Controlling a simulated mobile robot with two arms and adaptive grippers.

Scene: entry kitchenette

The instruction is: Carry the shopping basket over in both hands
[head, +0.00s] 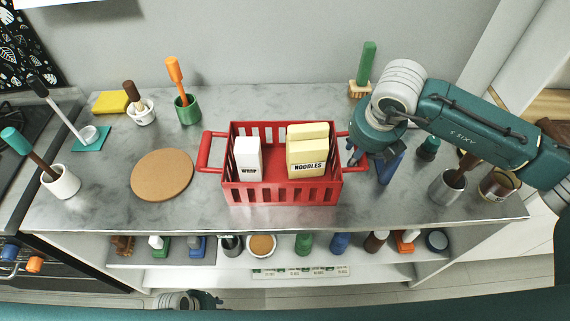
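The red shopping basket (281,192) stands upright on the grey counter, holding a white WRAP box (248,158) and two pale yellow boxes, the front one labelled NOODLES (307,160). Its left handle (204,152) is free, with nothing touching it. The arm from the right brings my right gripper (367,158) down at the basket's right handle. The wrist hides much of that handle and the fingers, so I cannot tell whether they grip it. At the bottom edge, my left gripper (207,298) shows only in part, low in front of the counter and apart from the basket.
A round cork mat (162,174) lies left of the basket. Brushes in holders, a green cup (188,110) and a yellow sponge (110,102) stand behind and left. A grey cup (447,187) and a tin (498,183) stand right. A lower shelf holds several small items.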

